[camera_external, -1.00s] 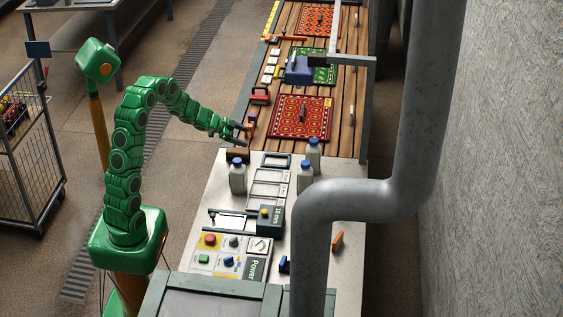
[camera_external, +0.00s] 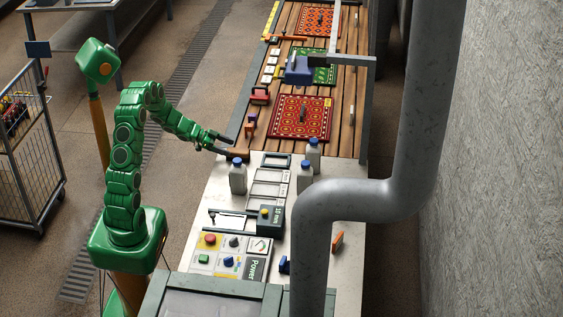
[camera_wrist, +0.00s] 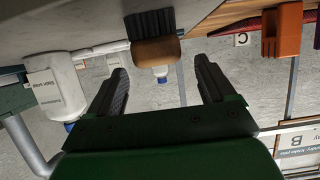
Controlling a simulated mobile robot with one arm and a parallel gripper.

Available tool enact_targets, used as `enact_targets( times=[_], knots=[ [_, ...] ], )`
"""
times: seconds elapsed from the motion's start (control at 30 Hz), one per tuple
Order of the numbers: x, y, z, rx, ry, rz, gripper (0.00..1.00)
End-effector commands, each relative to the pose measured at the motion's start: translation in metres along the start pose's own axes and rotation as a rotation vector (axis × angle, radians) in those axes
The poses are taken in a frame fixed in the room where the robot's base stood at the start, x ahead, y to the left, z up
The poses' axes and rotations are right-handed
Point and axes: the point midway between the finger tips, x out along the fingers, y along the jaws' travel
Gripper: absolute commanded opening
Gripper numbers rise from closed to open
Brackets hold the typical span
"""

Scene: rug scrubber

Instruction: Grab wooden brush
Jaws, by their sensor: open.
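The wooden brush (camera_wrist: 156,51) shows in the wrist view as a rounded brown block with dark bristles above it, in this upside-down picture. It sits between and just beyond the fingertips of my open gripper (camera_wrist: 160,68), with gaps to both sides. In the external view, my gripper (camera_external: 229,145) is at the left edge of the bench. A brown block there, seemingly the brush (camera_external: 238,154), is just right of the fingertips. The exact distance between fingers and brush is hard to tell.
An orange block (camera_wrist: 283,30) is to the side in the wrist view. A patterned red rug (camera_external: 300,118) lies farther along the wooden bench.

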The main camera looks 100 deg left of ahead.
Motion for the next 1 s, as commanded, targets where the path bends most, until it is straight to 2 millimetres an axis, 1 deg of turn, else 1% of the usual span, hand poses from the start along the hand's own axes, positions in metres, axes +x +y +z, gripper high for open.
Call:
enact_targets(
  times=[0.03,0.27,0.7,0.83,1.0],
  knots=[
    [0.005,0.001,0.0,0.0,0.0,0.002,0.83],
    [0.015,0.0,0.0,0.0,-0.002,0.0,0.83],
    [0.053,-0.001,-0.001,0.002,-0.001,0.0,0.83],
    [0.058,-0.001,0.0,0.001,-0.002,-0.002,0.83],
    [0.059,-0.001,0.0,0.001,-0.002,-0.002,0.83]
  ],
)
